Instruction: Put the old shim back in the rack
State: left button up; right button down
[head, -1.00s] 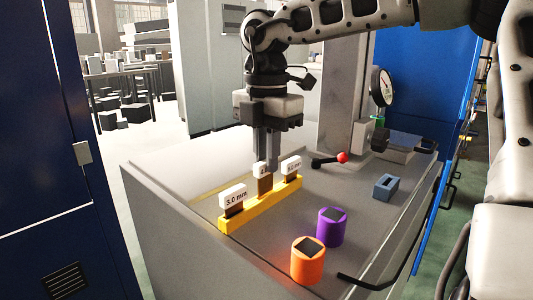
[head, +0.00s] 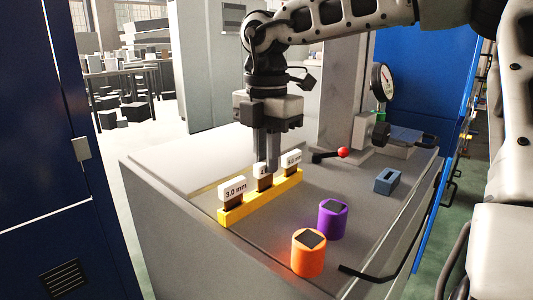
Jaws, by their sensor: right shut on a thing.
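The yellow rack (head: 250,201) stands on the grey bench top and carries three shims with white label tags and brown lower parts. The left shim (head: 233,189) reads 3.0 mm. The right shim (head: 291,159) has a label too small to read surely. My right gripper (head: 266,164) points down over the rack's middle and is shut on the middle shim (head: 263,183). That shim is upright, its lower end in the middle of the rack, its tag partly hidden by the fingers. Whether it touches the slot bottom cannot be seen. My left gripper is out of view.
An orange cylinder (head: 308,257) and a purple cylinder (head: 332,224), each with a dark slot on top, stand in front right. A blue-grey slotted block (head: 387,182), a red-knobbed lever (head: 343,152) and a dial gauge (head: 382,82) are farther right.

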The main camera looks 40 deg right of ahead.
jog(key=shift+f+b, duration=0.35)
jog(key=shift+f, duration=0.05)
jog(key=c, duration=1.3)
grip_release()
jog(key=shift+c, duration=0.2)
notch_tip(320, 180, up, 16)
jog(key=p, duration=0.2)
